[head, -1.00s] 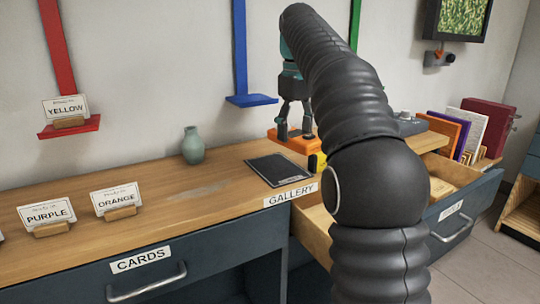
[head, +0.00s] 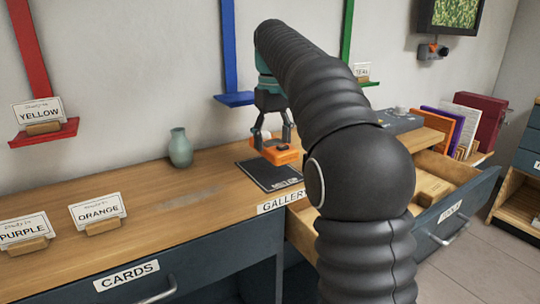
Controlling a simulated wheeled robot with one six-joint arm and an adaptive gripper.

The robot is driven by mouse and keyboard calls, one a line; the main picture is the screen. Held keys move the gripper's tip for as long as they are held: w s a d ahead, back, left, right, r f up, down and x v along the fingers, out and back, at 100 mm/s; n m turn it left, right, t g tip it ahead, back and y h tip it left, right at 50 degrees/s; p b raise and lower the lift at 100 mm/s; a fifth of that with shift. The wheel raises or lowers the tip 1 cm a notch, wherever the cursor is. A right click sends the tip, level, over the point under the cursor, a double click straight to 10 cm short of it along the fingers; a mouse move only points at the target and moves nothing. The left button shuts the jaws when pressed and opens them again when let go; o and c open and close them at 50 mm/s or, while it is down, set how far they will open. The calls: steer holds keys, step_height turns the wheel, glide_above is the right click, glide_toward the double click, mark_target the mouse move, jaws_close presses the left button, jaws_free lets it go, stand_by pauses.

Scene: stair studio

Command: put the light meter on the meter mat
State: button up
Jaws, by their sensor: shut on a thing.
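The light meter (head: 279,153) is a small orange block with a dark front. My gripper (head: 274,139) is shut on it, with one finger at each side, pointing down. The meter mat (head: 258,174) is a flat dark rectangle with pale lettering, near the front edge of the wooden counter. The light meter is over the far right part of the mat in the head view. I cannot tell whether it touches the mat or hangs just above it. My arm hides the counter just to the right.
A green vase (head: 180,149) stands left of the mat. Card holders marked ORANGE (head: 98,212) and PURPLE (head: 23,232) stand at the left. An open drawer (head: 455,213) juts out at the right. The counter between vase and mat is clear.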

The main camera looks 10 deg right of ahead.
mark_target(270, 142)
steer(key=shift+w+a+f, duration=0.15)
steer(key=shift+a+f, duration=0.25)
steer(key=shift+f+b, duration=0.5)
steer(key=shift+f, duration=1.3)
steer(key=shift+f, duration=0.1)
steer(key=o, duration=1.2)
step_height(270, 142, up, 7)
steer(key=shift+f+p, duration=0.1)
steer(key=shift+p, duration=0.4)
steer(key=shift+r, duration=0.45)
